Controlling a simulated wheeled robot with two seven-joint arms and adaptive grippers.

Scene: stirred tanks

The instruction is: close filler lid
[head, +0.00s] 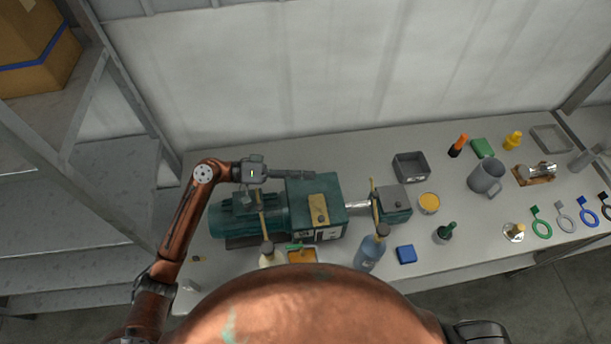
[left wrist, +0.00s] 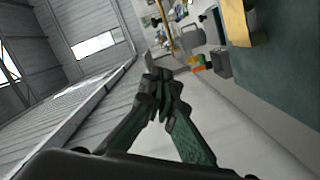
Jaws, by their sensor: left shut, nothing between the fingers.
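The teal gearbox (head: 300,190) sits on the bench, joined to a ribbed motor at its left. On its top is a brass-coloured plate (head: 318,203) with a dark round part near its front end. I cannot tell for certain whether this is the filler lid, or how far it is open. The plate also shows in the left wrist view (left wrist: 235,22), on the teal housing. My left gripper (head: 308,175) is shut and empty, its fingers pointing right over the gearbox's far edge. Its closed fingers show in the left wrist view (left wrist: 158,82). My right gripper is not in view.
A shaft leads right to a smaller grey-green box (head: 394,206). A grey open bin (head: 411,166), a yellow-filled tin (head: 429,203) and a grey jug (head: 485,177) stand further right. A blue bottle (head: 369,254) stands in front. The wall (head: 350,70) is close behind.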

